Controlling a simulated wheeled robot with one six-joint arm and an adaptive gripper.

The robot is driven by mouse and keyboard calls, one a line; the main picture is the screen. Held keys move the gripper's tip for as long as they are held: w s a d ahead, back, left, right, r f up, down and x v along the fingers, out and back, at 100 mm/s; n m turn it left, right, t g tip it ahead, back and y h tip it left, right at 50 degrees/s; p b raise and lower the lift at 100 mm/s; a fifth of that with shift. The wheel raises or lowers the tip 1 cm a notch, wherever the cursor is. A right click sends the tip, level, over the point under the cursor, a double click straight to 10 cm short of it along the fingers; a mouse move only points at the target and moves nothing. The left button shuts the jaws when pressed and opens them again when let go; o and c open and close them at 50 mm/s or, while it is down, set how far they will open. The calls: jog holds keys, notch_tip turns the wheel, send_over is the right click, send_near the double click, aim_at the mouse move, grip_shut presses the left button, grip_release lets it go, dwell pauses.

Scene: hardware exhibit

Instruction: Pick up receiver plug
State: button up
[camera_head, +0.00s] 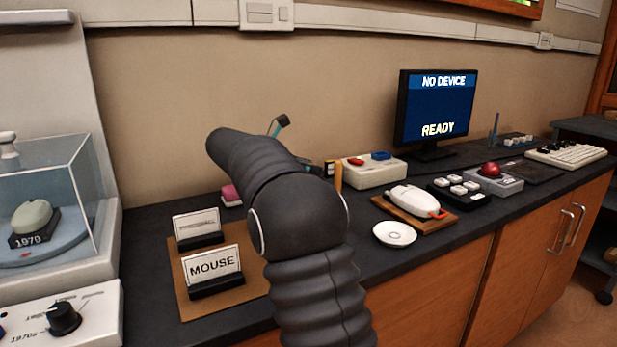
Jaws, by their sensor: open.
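I cannot surely make out a receiver plug in the head view. A white mouse (411,199) sits on a wooden board (390,206), with a small orange-red piece (438,214) at its front right. My dark ribbed arm rises through the middle of the view and bends to the upper left, covering part of the counter. My gripper cannot be made out, and the arm may hide it. A thin stalk with a dark, teal-edged tip (282,121) shows behind the arm; what it belongs to is unclear. The monitor (435,108) reads "NO DEVICE" and "READY".
A round white dish (394,234) lies near the dark counter's front edge. A cream box with red and blue tops (375,173), a keypad (458,191), a red-domed box (493,178) and a keyboard (565,155) stand rightward. A "MOUSE" sign (214,266) and glass case (75,170) stand left.

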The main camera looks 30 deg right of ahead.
grip_shut()
jog(key=shift+r, duration=0.15)
